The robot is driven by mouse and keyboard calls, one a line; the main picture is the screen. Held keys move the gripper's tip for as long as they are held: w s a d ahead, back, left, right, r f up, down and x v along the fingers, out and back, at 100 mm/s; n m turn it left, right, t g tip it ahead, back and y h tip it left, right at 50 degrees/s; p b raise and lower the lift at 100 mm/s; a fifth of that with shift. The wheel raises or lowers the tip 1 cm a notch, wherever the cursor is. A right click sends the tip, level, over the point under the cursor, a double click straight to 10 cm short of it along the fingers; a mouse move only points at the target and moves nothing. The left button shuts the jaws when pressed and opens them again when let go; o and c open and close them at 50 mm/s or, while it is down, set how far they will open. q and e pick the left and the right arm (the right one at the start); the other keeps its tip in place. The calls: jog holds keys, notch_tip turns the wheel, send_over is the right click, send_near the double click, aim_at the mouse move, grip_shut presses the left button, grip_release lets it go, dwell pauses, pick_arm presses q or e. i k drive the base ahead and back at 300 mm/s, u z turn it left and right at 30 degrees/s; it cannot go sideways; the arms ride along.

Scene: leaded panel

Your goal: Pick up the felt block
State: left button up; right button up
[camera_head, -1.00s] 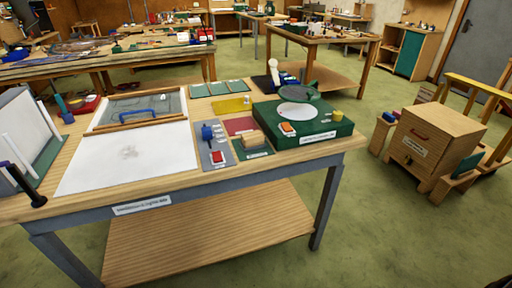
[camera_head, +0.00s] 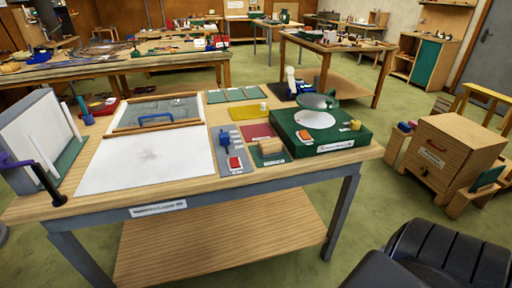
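A small tan block, which looks like the felt block (camera_head: 270,146), sits on a dark green mat (camera_head: 268,161) near the front of the workbench. It stands just left of the green box-like base (camera_head: 345,139) and right of a grey strip (camera_head: 224,142) with a blue tool and a red item. Nothing is touching it from above. Neither gripper's fingers show. A black ribbed part (camera_head: 445,262), probably mine, fills the lower right corner, clear of the bench.
The workbench (camera_head: 150,193) also holds a white sheet (camera_head: 140,160), a wood-framed panel (camera_head: 158,112) with a blue handle, and an upright board (camera_head: 45,125) at left. A wooden cabinet (camera_head: 445,155) stands on the floor at right, with open floor between.

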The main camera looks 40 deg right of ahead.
aim_at(270, 147)
jog(key=i, duration=0.9)
jog(key=z, duration=1.5)
